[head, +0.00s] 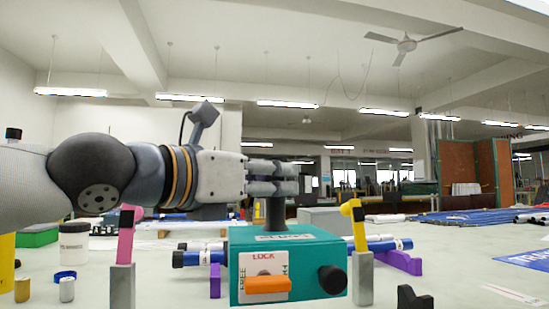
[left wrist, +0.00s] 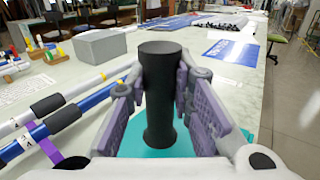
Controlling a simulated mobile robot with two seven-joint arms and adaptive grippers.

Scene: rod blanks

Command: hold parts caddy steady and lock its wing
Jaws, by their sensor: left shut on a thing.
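The parts caddy is a teal box (head: 310,240) on the table, with a black upright post (head: 275,213) on top. Its front has a pale plate marked LOCK at the top and FREE at the left. The orange wing (head: 265,285) lies level across the lower part of that plate. My left gripper (head: 280,187) comes in from the left and is shut on the post's upper part. In the left wrist view its grey-purple fingers (left wrist: 163,110) flank the black post (left wrist: 160,85), with the teal box (left wrist: 140,148) below. My right gripper is not in view.
A black round knob (head: 332,280) sticks out of the box's front right. A pink-topped post (head: 123,270) and a yellow-topped post (head: 360,255) stand either side. Blue and white rods (head: 200,257) lie behind on purple rests (head: 402,262). A white jar (head: 74,242) stands left.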

